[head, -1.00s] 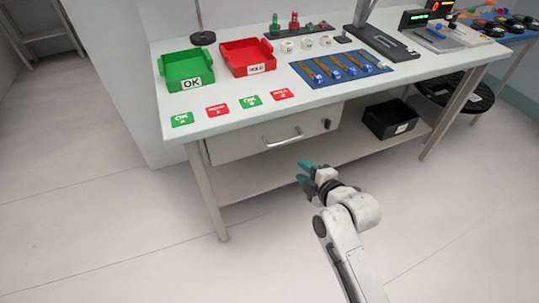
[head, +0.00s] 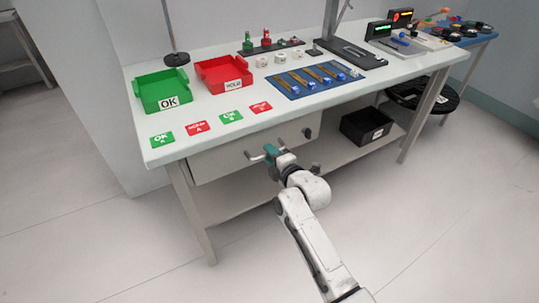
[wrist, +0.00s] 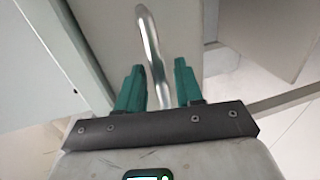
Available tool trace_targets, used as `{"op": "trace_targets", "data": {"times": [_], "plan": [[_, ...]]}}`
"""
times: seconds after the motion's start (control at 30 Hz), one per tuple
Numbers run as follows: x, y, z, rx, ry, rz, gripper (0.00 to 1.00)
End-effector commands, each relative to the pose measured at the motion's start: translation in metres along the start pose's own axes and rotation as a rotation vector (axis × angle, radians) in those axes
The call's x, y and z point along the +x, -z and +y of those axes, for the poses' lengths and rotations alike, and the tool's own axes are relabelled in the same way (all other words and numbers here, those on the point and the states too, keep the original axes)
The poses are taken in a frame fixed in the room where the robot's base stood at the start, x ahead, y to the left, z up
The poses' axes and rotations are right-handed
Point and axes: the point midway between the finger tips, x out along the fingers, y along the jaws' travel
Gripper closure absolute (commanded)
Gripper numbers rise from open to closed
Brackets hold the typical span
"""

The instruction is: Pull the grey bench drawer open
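The grey bench drawer (head: 225,160) sits under the white bench top and looks closed. Its silver bar handle (wrist: 148,45) shows in the wrist view, running between the two green fingers of my gripper (wrist: 158,85). The fingers are apart, one on each side of the bar, with a visible gap on the right side. In the head view my gripper (head: 272,153) is at the drawer front and covers much of the handle. A dark lock (head: 308,133) is on the drawer's right side.
The bench top (head: 290,110) overhangs the drawer. A green OK tray (head: 160,88) and a red HOLD tray (head: 222,72) stand on it. A black bin (head: 366,126) is on the lower shelf to the right. The floor in front is clear.

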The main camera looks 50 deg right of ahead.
Motion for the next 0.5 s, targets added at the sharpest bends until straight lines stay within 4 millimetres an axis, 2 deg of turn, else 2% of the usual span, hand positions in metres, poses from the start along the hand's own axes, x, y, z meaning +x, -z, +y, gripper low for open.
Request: {"op": "trace_targets", "data": {"times": [0.13, 0.4, 0.5], "plan": [[0.0086, 0.0005, 0.0003, 0.000, -0.001, 0.001, 0.64], [0.0098, 0.0006, 0.0003, 0.000, 0.000, 0.001, 0.64], [0.0097, 0.0006, 0.0003, 0.000, 0.000, 0.001, 0.72]]}}
